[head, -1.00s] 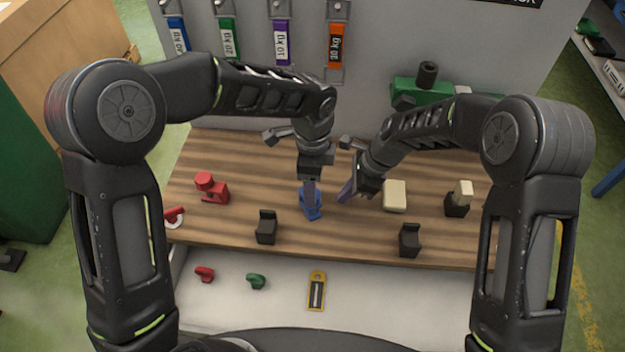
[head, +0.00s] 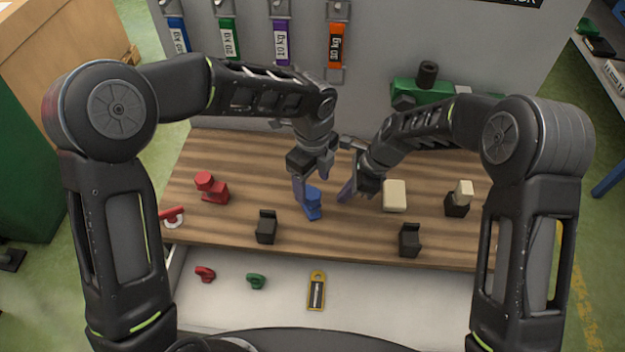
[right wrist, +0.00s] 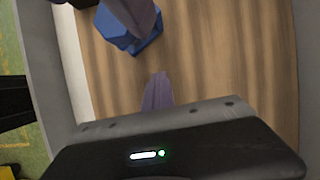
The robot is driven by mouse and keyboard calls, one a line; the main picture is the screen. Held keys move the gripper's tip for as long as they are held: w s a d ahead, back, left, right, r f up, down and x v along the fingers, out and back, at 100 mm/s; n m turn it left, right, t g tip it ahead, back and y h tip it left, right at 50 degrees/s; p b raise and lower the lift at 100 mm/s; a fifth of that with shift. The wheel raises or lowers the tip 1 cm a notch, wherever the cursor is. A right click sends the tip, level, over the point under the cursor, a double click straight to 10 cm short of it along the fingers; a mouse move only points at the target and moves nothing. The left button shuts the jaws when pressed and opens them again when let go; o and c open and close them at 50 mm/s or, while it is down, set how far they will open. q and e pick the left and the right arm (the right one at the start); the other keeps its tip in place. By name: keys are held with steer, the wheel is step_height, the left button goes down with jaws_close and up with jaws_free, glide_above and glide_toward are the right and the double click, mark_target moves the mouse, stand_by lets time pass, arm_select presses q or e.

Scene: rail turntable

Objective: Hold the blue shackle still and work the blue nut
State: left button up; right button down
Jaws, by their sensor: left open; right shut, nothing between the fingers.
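The blue shackle (head: 313,208) stands on the wooden bench top near its middle, partly covered by my left gripper. I cannot make out the blue nut as a separate part. My left gripper (head: 306,189) is open at the blue piece, with one purple finger on its left side; contact is unclear. My right gripper (head: 346,193) is shut and empty, just right of the blue piece and apart from it. In the right wrist view, the blue shackle (right wrist: 112,28) is at the top with a purple left finger over it. The right fingertips (right wrist: 157,88) point towards it.
A red piece (head: 212,188) stands at left, a cream block (head: 395,196) at right. Black blocks (head: 266,227) (head: 409,240) stand along the front. A red part (head: 204,274), a green part (head: 256,281) and a yellow tool (head: 317,291) lie on the lower white surface.

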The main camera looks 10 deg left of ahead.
mark_target(312, 193)
arm_select(q)
steer(key=shift+f, duration=0.1)
steer(key=shift+f, duration=1.9)
steer(key=shift+c, duration=0.4)
jaws_close()
steer(key=n, duration=0.6)
steer(key=n, duration=0.6)
